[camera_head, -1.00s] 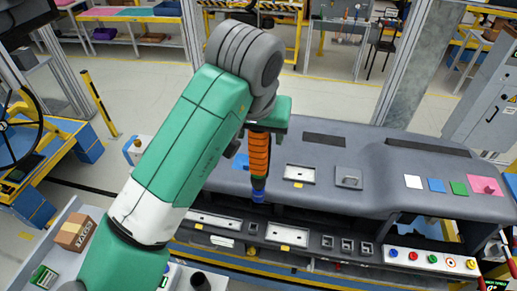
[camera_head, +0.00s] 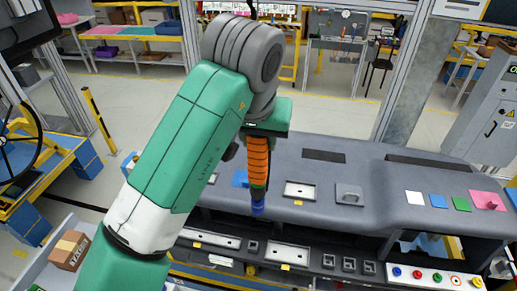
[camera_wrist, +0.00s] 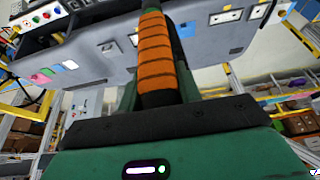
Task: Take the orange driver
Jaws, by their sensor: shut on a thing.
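The orange driver (camera_head: 257,160) has a ribbed orange grip with black and green parts and a blue lower end. It hangs upright from my gripper (camera_head: 268,130) in the head view, over the dashboard module's left part. In the wrist view the driver's orange handle (camera_wrist: 155,55) rises from between the dark jaws of my gripper (camera_wrist: 160,98). My gripper is shut on the driver; the fingertips are mostly hidden. The blue end is in front of the dashboard module (camera_head: 385,170), and I cannot tell whether it touches it.
The dashboard carries recessed plates (camera_head: 300,191), coloured squares (camera_head: 437,200) and a panel of coloured buttons (camera_head: 430,275). A cardboard box (camera_head: 69,250) sits in a tray at lower left. A blue and yellow cart stands at far left (camera_head: 85,160).

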